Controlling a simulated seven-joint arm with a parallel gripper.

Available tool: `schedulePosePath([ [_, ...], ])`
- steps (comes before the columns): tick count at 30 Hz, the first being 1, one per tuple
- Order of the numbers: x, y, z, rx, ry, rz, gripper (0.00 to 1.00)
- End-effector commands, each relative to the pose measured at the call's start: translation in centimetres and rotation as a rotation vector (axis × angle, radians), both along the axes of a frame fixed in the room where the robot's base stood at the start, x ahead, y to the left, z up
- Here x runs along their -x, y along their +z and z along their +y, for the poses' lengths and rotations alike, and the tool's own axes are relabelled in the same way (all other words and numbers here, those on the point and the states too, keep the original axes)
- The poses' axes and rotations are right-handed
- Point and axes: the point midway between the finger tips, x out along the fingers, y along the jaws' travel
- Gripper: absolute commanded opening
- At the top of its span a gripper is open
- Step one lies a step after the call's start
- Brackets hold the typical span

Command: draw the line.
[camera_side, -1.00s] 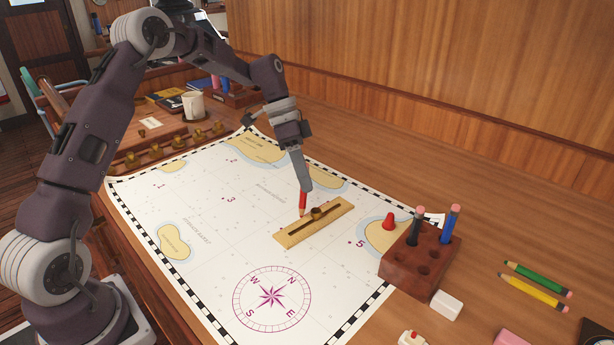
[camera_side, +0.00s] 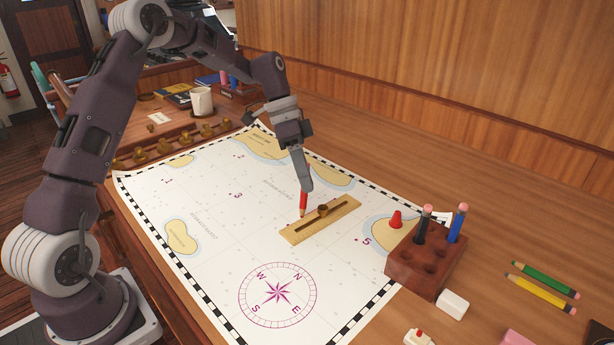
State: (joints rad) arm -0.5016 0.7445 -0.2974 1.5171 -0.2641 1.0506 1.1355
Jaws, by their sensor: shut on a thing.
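My gripper (camera_side: 306,189) is shut on a red pencil (camera_side: 303,202), which points down at the chart. The pencil's tip is at or just above the paper, beside the far left edge of the brass ruler (camera_side: 320,220); I cannot tell whether it touches. The ruler lies flat on the chart (camera_side: 215,245) and has a slot and a small knob (camera_side: 323,209). No drawn line can be made out beside the ruler.
A white eraser (camera_side: 453,304), green pencil (camera_side: 545,279) and yellow pencil (camera_side: 540,294) lie to the right. A mug (camera_side: 201,101) stands behind.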

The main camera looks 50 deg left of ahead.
Motion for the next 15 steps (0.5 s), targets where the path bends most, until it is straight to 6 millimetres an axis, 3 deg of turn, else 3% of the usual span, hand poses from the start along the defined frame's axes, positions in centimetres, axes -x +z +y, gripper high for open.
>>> schedulePosePath([
  [15, 1.08, -0.04, 0.10, -0.001, 0.001, 0.002, 0.00],
])
